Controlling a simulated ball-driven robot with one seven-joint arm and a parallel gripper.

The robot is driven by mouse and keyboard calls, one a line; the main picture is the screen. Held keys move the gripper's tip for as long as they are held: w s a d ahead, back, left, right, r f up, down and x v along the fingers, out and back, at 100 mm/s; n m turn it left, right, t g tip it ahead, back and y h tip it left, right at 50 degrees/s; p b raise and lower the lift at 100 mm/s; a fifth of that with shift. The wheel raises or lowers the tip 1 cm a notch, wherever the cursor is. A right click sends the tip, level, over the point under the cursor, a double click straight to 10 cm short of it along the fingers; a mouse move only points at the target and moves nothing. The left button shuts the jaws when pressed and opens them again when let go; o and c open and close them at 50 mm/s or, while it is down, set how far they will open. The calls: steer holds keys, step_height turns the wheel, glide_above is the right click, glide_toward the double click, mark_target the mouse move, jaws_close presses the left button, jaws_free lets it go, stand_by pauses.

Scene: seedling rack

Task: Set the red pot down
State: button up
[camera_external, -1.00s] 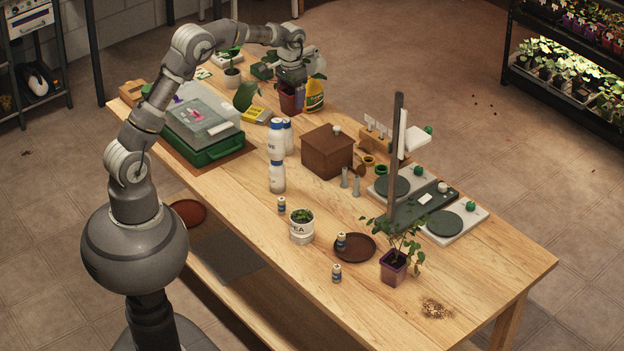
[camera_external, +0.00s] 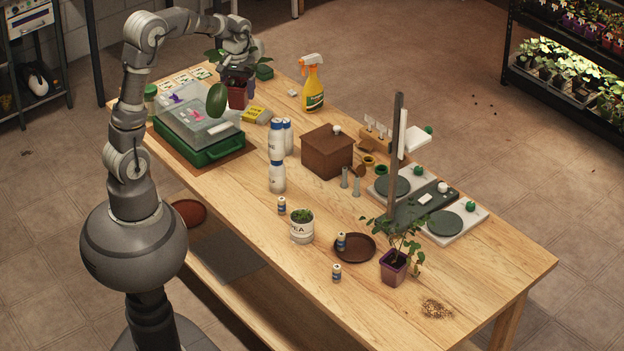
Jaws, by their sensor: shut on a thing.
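The red pot (camera_external: 238,97) hangs under my gripper (camera_external: 238,79) at the far end of the table, just behind and right of the clear-lidded green box. My gripper is shut on the pot near its rim, and the pot is upright. The gripper and arm hide part of the plant. I cannot tell how far the pot's bottom is above the table.
The green box with a clear lid (camera_external: 200,130) stands close in front. A yellow packet (camera_external: 256,115) lies right of it. White bottles (camera_external: 277,155) and a brown box (camera_external: 327,152) stand nearer.

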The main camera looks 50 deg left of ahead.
steer(key=s+f+n, duration=0.1)
steer(key=s+n, duration=0.1)
steer(key=s, duration=0.3)
step_height(320, 180, down, 21)
steer(key=w+a+b, duration=0.1)
steer(key=w, duration=0.4)
steer(key=w+a+f+b, duration=0.1)
steer(key=w, duration=0.5)
steer(key=w+a+f+b, duration=0.1)
steer(key=w, duration=0.4)
steer(key=shift+w+a+f+b, duration=0.15)
steer(key=shift+w+a+b, duration=0.1)
steer(key=shift+w+b, duration=0.1)
step_height(320, 180, down, 4)
steer(key=shift+r+b, duration=0.25)
steer(key=shift+b, duration=0.65)
steer(key=shift+r, duration=0.1)
steer(key=o, duration=1.1)
steer(key=shift+o, duration=0.2)
step_height(320, 180, up, 12)
steer(key=p, duration=0.4)
